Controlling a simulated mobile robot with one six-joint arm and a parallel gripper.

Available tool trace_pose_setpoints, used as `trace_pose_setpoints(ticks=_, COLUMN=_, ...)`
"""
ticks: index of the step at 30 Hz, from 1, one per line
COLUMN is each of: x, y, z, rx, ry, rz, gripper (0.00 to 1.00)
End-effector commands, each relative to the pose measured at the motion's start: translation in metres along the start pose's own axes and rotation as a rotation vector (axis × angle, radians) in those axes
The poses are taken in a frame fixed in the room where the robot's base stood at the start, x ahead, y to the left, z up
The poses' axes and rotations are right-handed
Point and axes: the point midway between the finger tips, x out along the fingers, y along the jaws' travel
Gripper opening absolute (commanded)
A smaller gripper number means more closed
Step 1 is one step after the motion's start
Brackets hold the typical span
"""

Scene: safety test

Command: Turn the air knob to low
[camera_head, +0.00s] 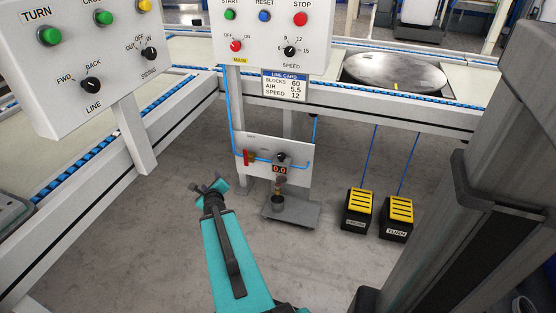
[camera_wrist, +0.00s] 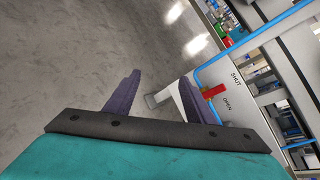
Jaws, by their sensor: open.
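The small lower panel (camera_head: 296,147) hangs under the line. It carries a dark round knob (camera_head: 281,158), which I take for the air knob; its marks are too small to read. Below it a display (camera_head: 279,169) appears to read 0.0. A red valve handle (camera_head: 246,157) stands upright at the panel's left. In the wrist view the red handle (camera_wrist: 213,91) lies beside the right finger, near the words SHUT and OPEN; contact is unclear. The air knob is not clear there. My gripper (camera_head: 208,188) is open and empty, left of and below the panel; its fingers (camera_wrist: 160,76) are spread.
A blue air hose (camera_head: 229,110) runs down to the panel. A cup-like fixture (camera_head: 278,201) stands on a grey base below it. Two yellow-topped pedals (camera_head: 357,207) (camera_head: 397,214) stand right. Control boxes (camera_head: 275,40) (camera_head: 75,90) are above. The line card (camera_head: 285,86) reads AIR 5.5.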

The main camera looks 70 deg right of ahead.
Motion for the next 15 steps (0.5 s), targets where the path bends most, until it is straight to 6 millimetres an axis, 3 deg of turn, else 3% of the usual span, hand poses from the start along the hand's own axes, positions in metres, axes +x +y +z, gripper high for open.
trace_pose_setpoints(ticks=1, x=0.001, y=-0.032, z=-0.01, rx=0.097, ry=0.024, rz=-0.067, gripper=0.49)
trace_pose_setpoints(ticks=6, x=-0.008, y=-0.127, z=-0.051, rx=0.431, ry=0.096, rz=-0.287, gripper=0.49)
trace_pose_setpoints(ticks=10, x=-0.022, y=-0.179, z=-0.082, rx=0.637, ry=0.133, rz=-0.424, gripper=0.49)
trace_pose_setpoints(ticks=15, x=-0.036, y=-0.213, z=-0.106, rx=0.795, ry=0.156, rz=-0.527, gripper=0.49)
